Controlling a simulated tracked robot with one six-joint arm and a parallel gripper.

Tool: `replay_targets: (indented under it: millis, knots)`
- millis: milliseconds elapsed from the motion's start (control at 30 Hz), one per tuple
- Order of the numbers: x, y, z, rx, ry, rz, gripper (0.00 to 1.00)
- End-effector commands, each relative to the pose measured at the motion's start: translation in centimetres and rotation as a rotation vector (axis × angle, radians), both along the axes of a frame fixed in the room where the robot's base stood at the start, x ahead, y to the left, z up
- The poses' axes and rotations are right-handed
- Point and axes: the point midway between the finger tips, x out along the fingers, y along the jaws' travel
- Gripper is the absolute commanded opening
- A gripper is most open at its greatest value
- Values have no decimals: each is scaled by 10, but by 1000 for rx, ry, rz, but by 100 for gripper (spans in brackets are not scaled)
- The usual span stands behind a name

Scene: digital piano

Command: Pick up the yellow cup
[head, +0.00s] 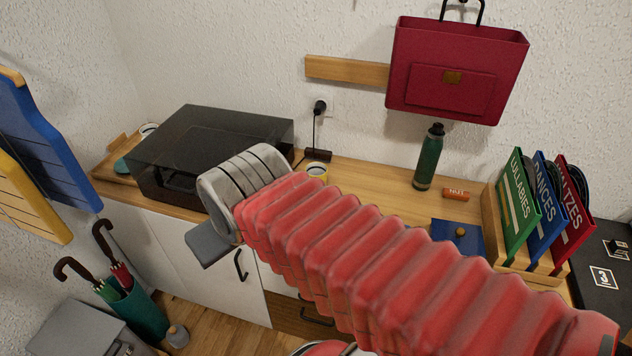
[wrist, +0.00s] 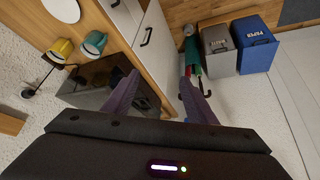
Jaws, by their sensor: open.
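The yellow cup (head: 317,171) stands on the wooden counter (head: 385,195) just behind my arm in the head view, which hides its lower part. In the wrist view the yellow cup (wrist: 61,49) is at the upper left, well to the left of my fingers. My gripper (wrist: 158,88) is open and empty, with its two fingers wide apart over the cabinet front and floor. It is apart from the cup. In the head view my arm hides most of the gripper.
A dark glossy box-shaped device (head: 210,150) stands left of the cup. A teal cup (wrist: 94,43) is beside the yellow cup in the wrist view. A green bottle (head: 429,158) and a record rack (head: 500,235) stand to the right. An umbrella stand (head: 137,310) is on the floor.

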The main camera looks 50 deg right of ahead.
Motion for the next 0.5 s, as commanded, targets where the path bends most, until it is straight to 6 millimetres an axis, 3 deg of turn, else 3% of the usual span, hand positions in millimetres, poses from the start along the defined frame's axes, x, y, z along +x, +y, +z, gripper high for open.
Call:
replay_targets:
  millis: [300, 500]
  knots:
    - [69, -111, -10, -161, -130, -168, 74]
    - [99, -184, -21, -252, -212, -222, 75]
